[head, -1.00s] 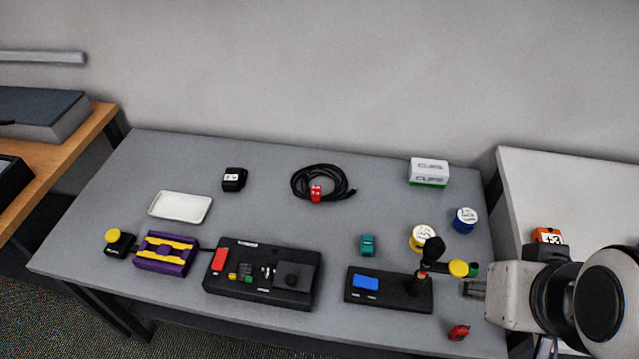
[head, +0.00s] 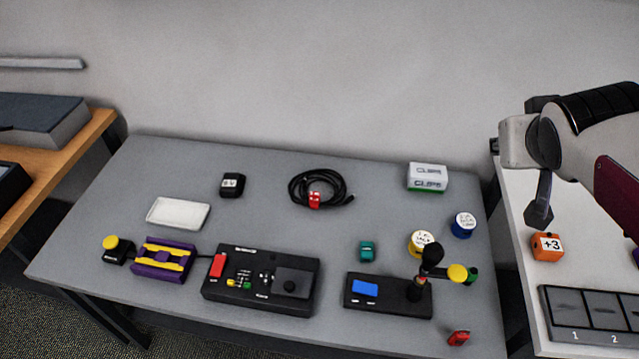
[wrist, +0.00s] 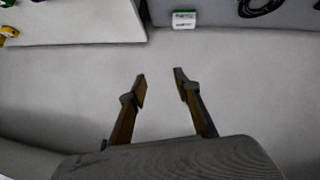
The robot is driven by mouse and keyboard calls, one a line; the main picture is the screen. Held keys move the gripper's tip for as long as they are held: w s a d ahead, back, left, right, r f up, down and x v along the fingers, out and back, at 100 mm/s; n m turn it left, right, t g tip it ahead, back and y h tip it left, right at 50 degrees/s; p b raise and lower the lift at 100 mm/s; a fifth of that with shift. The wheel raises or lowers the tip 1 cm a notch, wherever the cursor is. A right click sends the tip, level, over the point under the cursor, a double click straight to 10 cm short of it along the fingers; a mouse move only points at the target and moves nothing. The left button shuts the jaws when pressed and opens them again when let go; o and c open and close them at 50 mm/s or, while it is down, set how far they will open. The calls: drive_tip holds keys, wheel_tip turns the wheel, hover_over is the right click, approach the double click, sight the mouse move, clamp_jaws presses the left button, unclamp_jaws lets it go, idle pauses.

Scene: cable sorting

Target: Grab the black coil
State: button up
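The black coil (head: 296,190) lies flat on the grey table, toward the back middle, with a red clip (head: 314,200) on its front side. In the wrist view part of the coil (wrist: 243,8) shows at the top right edge, cut off by the frame. My gripper (wrist: 160,74) is open and empty, its two fingers apart. In the head view my gripper is at the right, raised near the white side table and well to the right of the coil; its fingertips are hard to make out there.
A white and green box (head: 427,177) stands right of the coil, and a small black block (head: 232,184) left of it. Spools (head: 463,225), a joystick box (head: 388,296) and a control box (head: 262,277) stand nearer the front. Table around the coil is clear.

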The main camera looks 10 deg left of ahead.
drive_tip(key=w+a+r+n+t+y, duration=0.1)
drive_tip(key=w+a+n+t, duration=0.1)
drive_tip(key=w, duration=0.8)
drive_tip(key=w+a+r+n+t+y, duration=0.1)
drive_tip(key=w+a+n, duration=0.15)
drive_tip(key=w, duration=0.75)
drive_tip(key=w+a+f+n+y, duration=0.55)
drive_tip(key=w+a+f, duration=0.25)
drive_tip(key=w+a, duration=0.25)
drive_tip(key=a+f+n+g+y, duration=0.2)
drive_tip(key=a+f+y, duration=0.15)
drive_tip(key=f, duration=0.35)
drive_tip(key=a+f+n+g+y, duration=0.1)
drive_tip(key=a+f+g+y, duration=0.15)
drive_tip(key=a+f, duration=0.35)
drive_tip(key=s+a+f+n+g, duration=0.1)
drive_tip(key=s+f+g, duration=0.1)
drive_tip(key=f, duration=0.4)
drive_tip(key=s+a+f+n+g+y, duration=0.1)
drive_tip(key=s+f+g, duration=0.2)
drive_tip(key=s+f, duration=0.2)
drive_tip(key=s+a+f+n+g+y, duration=0.1)
drive_tip(key=s+f+g, duration=0.2)
drive_tip(key=f, duration=0.5)
drive_tip(key=shift+s+a+n, duration=0.3)
drive_tip(key=shift+a+n, duration=0.05)
drive_tip(key=shift+n, duration=0.05)
